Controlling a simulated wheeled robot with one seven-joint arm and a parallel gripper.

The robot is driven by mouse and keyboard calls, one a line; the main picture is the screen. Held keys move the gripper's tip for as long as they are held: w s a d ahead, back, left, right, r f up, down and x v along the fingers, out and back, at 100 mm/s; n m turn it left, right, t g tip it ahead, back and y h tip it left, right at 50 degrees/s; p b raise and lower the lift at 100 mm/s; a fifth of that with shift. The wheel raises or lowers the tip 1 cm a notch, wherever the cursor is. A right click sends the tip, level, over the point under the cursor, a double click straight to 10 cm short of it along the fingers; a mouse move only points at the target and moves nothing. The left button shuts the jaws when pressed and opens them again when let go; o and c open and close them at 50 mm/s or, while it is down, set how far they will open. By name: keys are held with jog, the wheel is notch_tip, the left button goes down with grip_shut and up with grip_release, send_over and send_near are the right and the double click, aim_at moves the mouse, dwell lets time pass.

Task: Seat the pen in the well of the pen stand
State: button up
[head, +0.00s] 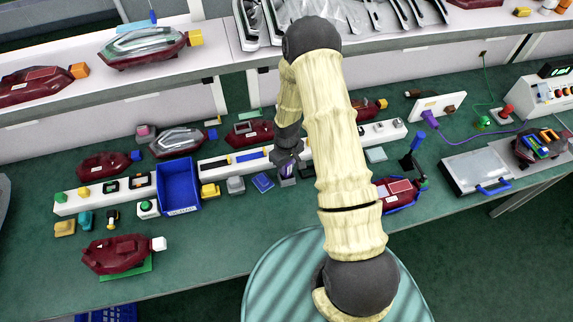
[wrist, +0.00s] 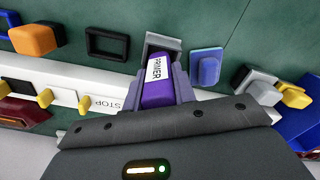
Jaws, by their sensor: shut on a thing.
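The pen (wrist: 158,88) is a purple block-like body with a white label reading PRIMER. My gripper (wrist: 157,80) is shut on it, with a grey finger on each side. In the head view my gripper (head: 287,160) is low over the bench with the purple pen (head: 287,171) at its tip. A grey piece with a dark opening (wrist: 162,42) shows just beyond the pen's far end in the wrist view. It may be the pen stand. I cannot tell whether the pen touches it or is in a well. The pen's lower end is hidden.
A black square frame (wrist: 92,44) and an orange block (wrist: 35,40) lie left of the pen in the wrist view. A blue block (wrist: 206,66) lies close on its right. The white switch rail (head: 236,161) runs behind. A blue bin (head: 178,187) stands left in the head view.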

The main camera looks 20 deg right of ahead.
jog(key=shift+f, duration=0.2)
jog(key=shift+f+b, duration=0.85)
jog(key=shift+f, duration=0.1)
jog(key=o, duration=1.1)
jog(key=shift+r, duration=0.1)
jog(key=shift+r, duration=0.15)
notch_tip(320, 180, up, 17)
jog(key=shift+r+b, duration=0.1)
jog(key=shift+b, duration=0.8)
